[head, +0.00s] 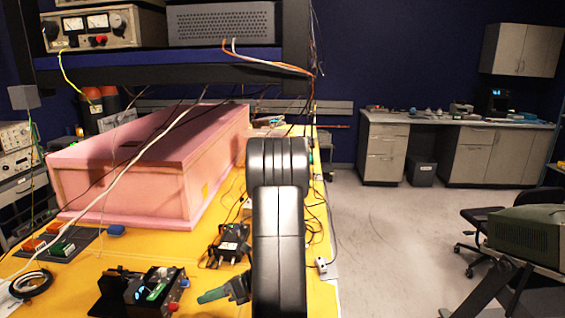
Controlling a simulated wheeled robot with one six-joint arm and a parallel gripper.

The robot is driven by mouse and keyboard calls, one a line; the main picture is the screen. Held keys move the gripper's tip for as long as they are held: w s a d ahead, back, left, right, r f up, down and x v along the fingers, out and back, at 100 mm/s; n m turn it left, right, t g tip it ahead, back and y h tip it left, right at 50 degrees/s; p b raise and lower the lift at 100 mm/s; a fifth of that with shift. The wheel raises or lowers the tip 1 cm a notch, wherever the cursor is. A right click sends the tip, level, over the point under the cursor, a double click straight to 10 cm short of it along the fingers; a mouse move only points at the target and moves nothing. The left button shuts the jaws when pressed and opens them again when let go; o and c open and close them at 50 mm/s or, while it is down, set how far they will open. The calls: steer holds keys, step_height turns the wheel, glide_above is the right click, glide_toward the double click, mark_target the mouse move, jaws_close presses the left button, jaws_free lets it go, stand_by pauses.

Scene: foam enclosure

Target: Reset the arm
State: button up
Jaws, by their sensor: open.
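My black arm (279,235) stands upright in the middle of the head view, in front of the right edge of the yellow bench (205,240). Its links show from the bottom edge up to a rounded top.
A black shelf (170,65) with instruments overhangs the bench. Cables, a black adapter (229,243) and a small device (150,287) lie left of the arm. Open grey floor (385,235) is to the right, with a chair (480,225) and a green-grey machine (540,240) beyond.

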mark_target(177, 307)
steer(key=v, duration=0.5)
steer(key=shift+w+d+b, duration=0.1)
steer(key=shift+d+b, duration=0.15)
steer(key=shift+b, duration=0.15)
steer(key=shift+a, duration=0.35)
steer(key=p+x, duration=0.2)
steer(key=x, duration=1.1)
steer(key=shift+f, duration=0.1)
steer(key=shift+f+n+b, duration=0.1)
steer(key=shift+n+b, duration=0.2)
steer(key=shift+b, duration=0.2)
steer(key=shift+s+n+t+b, duration=0.25)
steer(key=shift+n+t+b, duration=0.3)
steer(key=shift+b, duration=0.3)
steer(key=n+t+b, duration=0.2)
steer(key=n+b, duration=0.1)
steer(key=b, duration=0.2)
steer(key=shift+s+b, duration=0.2)
steer(key=shift+b, duration=0.2)
steer(key=shift+d+r+n+t+h, duration=0.15)
steer(key=shift+r+n+t+h, duration=0.1)
steer(key=shift+h, duration=0.05)
steer(key=v, duration=1.3)
steer(key=shift+r, duration=0.2)
